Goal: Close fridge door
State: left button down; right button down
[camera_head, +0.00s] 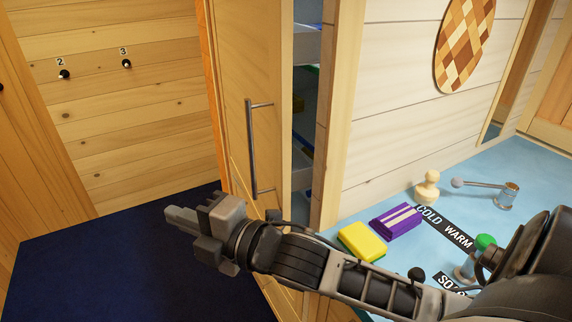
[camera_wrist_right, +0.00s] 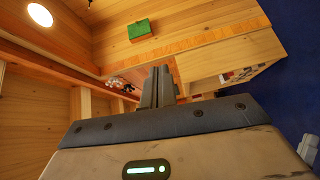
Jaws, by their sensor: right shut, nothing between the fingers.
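The fridge door (camera_head: 262,70) is a light wooden panel with a vertical dark metal handle (camera_head: 252,150), in the middle of the head view. It stands partly open. Shelves (camera_head: 305,110) show through the gap at its right. My right gripper (camera_head: 178,218) is shut and empty, below and left of the handle, in front of the door and apart from the handle in the picture. Its closed fingers also show in the right wrist view (camera_wrist_right: 158,88). My right forearm crosses in front of the door's lower part. My left gripper is not in view.
A blue counter (camera_head: 390,195) at the right holds a yellow sponge-like block (camera_head: 362,242), a purple block (camera_head: 396,220), a pale knob-shaped piece (camera_head: 427,187) and a lever (camera_head: 485,184). The dark blue floor (camera_head: 110,260) at the left is clear.

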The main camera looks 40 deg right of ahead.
aim_at(259, 44)
jog(key=z, duration=0.95)
jog(key=k, duration=0.3)
jog(key=u, duration=0.2)
jog(key=i, duration=0.45)
jog(key=u, duration=0.15)
